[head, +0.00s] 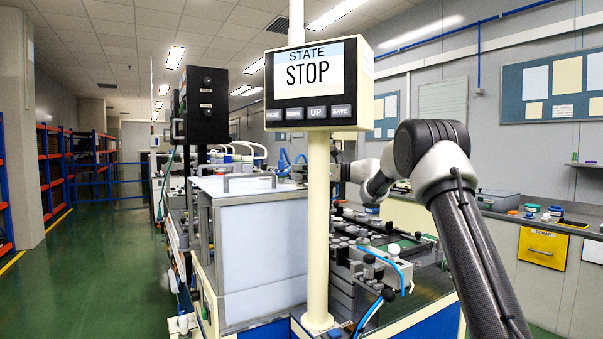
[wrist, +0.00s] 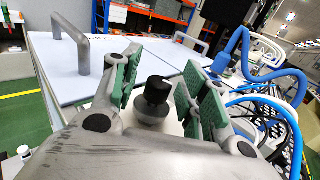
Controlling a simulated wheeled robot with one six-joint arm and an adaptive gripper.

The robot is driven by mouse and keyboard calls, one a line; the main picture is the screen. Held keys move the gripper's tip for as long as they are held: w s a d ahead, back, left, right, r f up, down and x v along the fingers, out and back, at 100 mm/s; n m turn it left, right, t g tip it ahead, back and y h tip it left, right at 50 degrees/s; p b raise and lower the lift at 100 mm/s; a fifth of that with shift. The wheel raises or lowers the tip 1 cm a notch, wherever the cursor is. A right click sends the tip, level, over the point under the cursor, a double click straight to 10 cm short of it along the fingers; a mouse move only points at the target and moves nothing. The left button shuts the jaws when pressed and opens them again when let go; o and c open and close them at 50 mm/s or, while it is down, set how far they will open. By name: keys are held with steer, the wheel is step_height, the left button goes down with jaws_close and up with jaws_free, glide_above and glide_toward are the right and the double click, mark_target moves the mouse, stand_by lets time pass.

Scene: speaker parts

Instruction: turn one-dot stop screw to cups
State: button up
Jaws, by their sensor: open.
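A black knob (wrist: 157,90) on a grey round base stands upright between the fingers in the wrist view; no dot marking can be made out on it. I cannot tell whether it is the one-dot stop screw. My gripper (wrist: 164,68) is open, its green pads on either side of the knob with a gap visible each side. In the head view, the wrist end of my arm reaches behind the cream pole, where my gripper is small and partly hidden. No cup markings are readable in either view.
A display (head: 308,75) reading STATE STOP sits on a cream pole (head: 318,230) in front of the work area. A white box with handles (head: 250,235) stands left of it. Blue hoses (wrist: 262,75) run close to the right finger. Green floor at left is clear.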

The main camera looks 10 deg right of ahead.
jaws_close()
steer(key=shift+s+a+m+t+h, duration=0.1)
steer(key=shift+a+m+t+h, duration=0.05)
steer(key=shift+m+t+h, duration=2.75)
steer(key=shift+t+h, duration=0.2)
steer(key=shift+t, duration=0.1)
steer(key=shift+h, duration=0.3)
jaws_free()
